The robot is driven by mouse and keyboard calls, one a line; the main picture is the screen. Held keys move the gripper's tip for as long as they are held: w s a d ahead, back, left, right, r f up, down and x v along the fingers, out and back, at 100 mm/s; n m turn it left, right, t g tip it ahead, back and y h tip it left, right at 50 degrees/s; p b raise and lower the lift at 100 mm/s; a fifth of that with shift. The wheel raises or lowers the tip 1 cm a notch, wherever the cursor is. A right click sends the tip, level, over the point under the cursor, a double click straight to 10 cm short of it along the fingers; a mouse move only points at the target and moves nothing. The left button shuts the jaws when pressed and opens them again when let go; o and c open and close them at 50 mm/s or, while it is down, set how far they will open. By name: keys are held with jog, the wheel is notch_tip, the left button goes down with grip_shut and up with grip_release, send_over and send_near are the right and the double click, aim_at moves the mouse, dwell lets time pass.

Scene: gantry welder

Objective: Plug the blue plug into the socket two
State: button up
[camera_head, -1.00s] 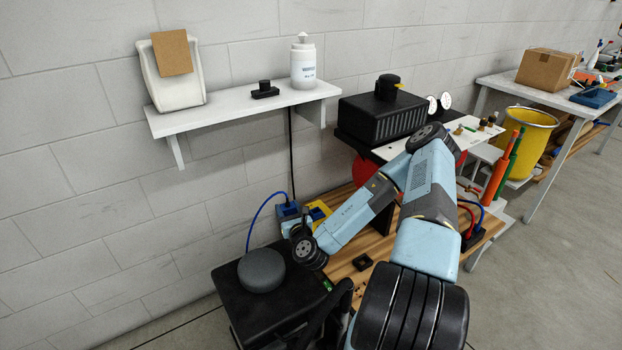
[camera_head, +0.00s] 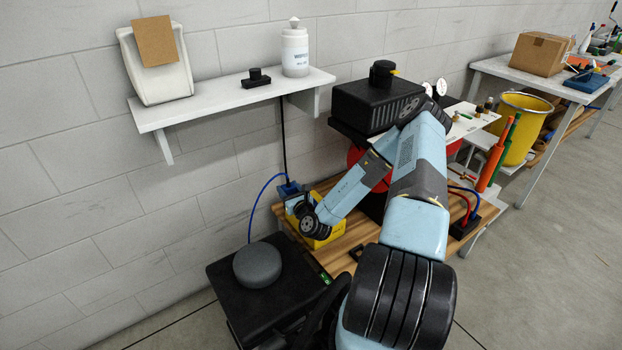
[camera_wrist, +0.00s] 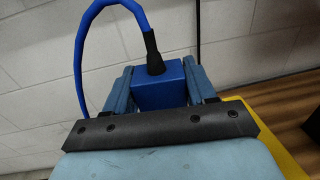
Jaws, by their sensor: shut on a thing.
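The blue plug (camera_wrist: 160,92) is a blue block with a black strain relief and a blue cable. My gripper (camera_wrist: 158,72) is shut on it, with one finger on each side. In the head view the plug (camera_head: 289,188) is held up at the wall side of the wooden bench, by a yellow box (camera_head: 328,236). My wrist hides part of that box. A yellow edge also shows at the lower right in the wrist view. I cannot make out socket two or any socket number.
The blue cable (camera_head: 256,207) hangs down behind a black cabinet with a grey round device (camera_head: 257,265). A white wall shelf (camera_head: 230,99) is above. The black welder (camera_head: 378,104) stands behind my arm. Red and blue leads (camera_head: 466,207) are at right.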

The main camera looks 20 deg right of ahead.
jog(key=w+d+f+n+y, duration=0.1)
jog(key=w+d+f, duration=0.1)
jog(key=w+d, duration=0.3)
jog(key=w+d+f+y, duration=0.1)
jog(key=w+d+f, duration=0.25)
jog(key=d, duration=0.35)
jog(key=shift+d+f, duration=0.15)
jog(key=shift+f, duration=2.15)
jog(key=shift+s+f, duration=0.15)
jog(key=shift+f, duration=1.25)
